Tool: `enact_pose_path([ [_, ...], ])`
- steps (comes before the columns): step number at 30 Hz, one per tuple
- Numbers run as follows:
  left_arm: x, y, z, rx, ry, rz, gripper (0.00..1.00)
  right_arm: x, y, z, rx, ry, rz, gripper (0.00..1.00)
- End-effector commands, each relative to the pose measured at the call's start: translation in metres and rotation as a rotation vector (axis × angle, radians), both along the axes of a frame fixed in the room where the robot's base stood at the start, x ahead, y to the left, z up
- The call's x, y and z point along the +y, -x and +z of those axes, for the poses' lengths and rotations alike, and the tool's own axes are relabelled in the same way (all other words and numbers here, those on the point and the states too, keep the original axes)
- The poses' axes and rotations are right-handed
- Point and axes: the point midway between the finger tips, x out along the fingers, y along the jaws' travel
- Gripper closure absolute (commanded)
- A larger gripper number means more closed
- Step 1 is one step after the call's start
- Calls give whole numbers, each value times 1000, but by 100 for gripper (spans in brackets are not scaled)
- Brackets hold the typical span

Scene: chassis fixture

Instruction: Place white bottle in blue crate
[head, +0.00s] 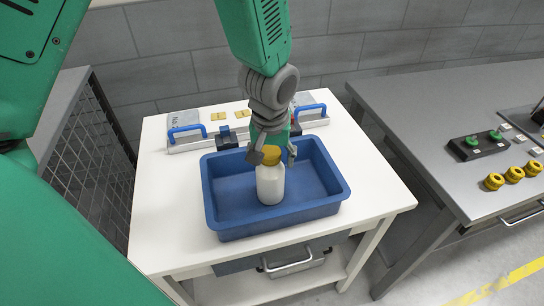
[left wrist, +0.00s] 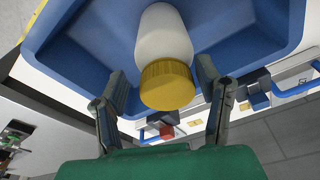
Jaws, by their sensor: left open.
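The white bottle (head: 270,184) with its yellow cap stands upright inside the blue crate (head: 222,224) on the white table. It also shows in the left wrist view (left wrist: 163,38), its cap toward me. My left gripper (head: 273,154) is open at the height of the cap, reaching in from above and behind. In the left wrist view my left gripper (left wrist: 166,92) has its fingers spread on both sides of the cap, with visible gaps. The crate (left wrist: 95,65) surrounds the bottle there. The bottle's base is seen against the crate's floor. My right gripper is not in view.
The white table (head: 160,240) has a fixture with blue handles (head: 187,132) behind the crate. A grey bench (head: 430,95) on the right holds yellow knobs (head: 514,174) and a black block with green buttons (head: 478,145). A mesh cage (head: 92,150) stands left.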

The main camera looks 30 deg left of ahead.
Motion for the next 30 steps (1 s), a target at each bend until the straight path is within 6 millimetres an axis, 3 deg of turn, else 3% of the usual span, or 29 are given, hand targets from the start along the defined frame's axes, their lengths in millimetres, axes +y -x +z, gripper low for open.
enact_pose_path([
  [16,-7,13,101,-4,0,0,41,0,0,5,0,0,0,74],
  [21,-8,15,114,0,1,0,41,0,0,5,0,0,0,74],
  [30,-8,15,115,1,0,0,41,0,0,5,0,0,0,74],
])
